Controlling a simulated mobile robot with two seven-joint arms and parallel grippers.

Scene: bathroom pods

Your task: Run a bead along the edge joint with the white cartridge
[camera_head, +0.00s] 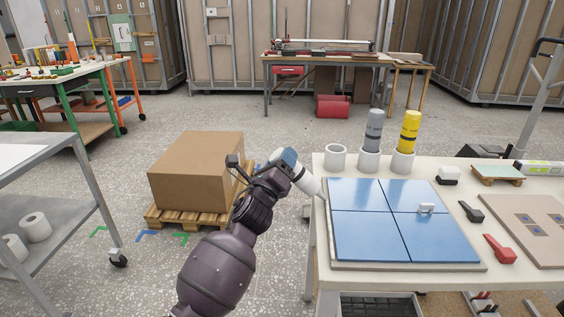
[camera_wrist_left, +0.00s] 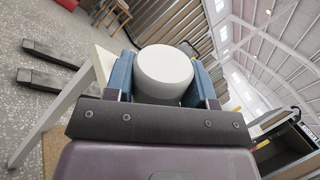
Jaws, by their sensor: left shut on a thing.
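My left gripper (camera_head: 288,162) is shut on the white cartridge (camera_head: 307,183), at the left end of the worktable. The cartridge is tilted, its nozzle pointing down and right to the left edge of the blue tiled panel (camera_head: 368,254). I cannot tell whether the tip touches the panel. In the left wrist view, the round white end of the cartridge (camera_wrist_left: 164,73) sits between the blue fingers of the left gripper (camera_wrist_left: 162,85). No bead is clearly visible along the panel edge. My right gripper is not in view.
A grey cartridge (camera_head: 374,130) and a yellow cartridge (camera_head: 410,132) stand in white holders behind the panel, beside an empty white holder (camera_head: 335,157). A black scraper (camera_head: 471,211) and a red scraper (camera_head: 499,249) lie right of it. A cardboard box (camera_head: 195,168) stands on a pallet at left.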

